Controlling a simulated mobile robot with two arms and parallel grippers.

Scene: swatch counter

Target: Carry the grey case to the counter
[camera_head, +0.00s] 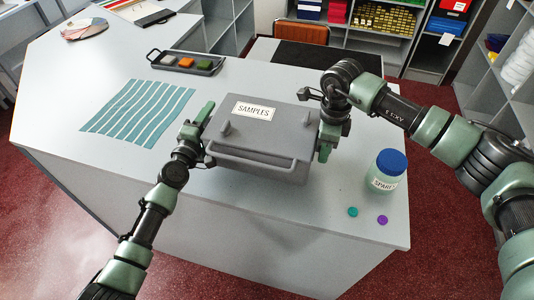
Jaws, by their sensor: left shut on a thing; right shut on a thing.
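The grey case (256,140) with a lid and a white "SAMPLES" label is in the middle of the head view, over the light grey counter (300,222). I cannot tell whether its underside touches the counter top. My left gripper (203,122) is shut on the case at its left end. My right gripper (325,143) is shut on the case at its right end. The fingertips are partly hidden against the case's sides.
A jar (385,171) with a blue lid stands right of the case, with a teal disc (352,212) and a purple disc (382,220) near it. Teal strips (137,112) lie to the left. A dark tray (186,63) with coloured blocks sits behind. Shelves (400,35) stand beyond.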

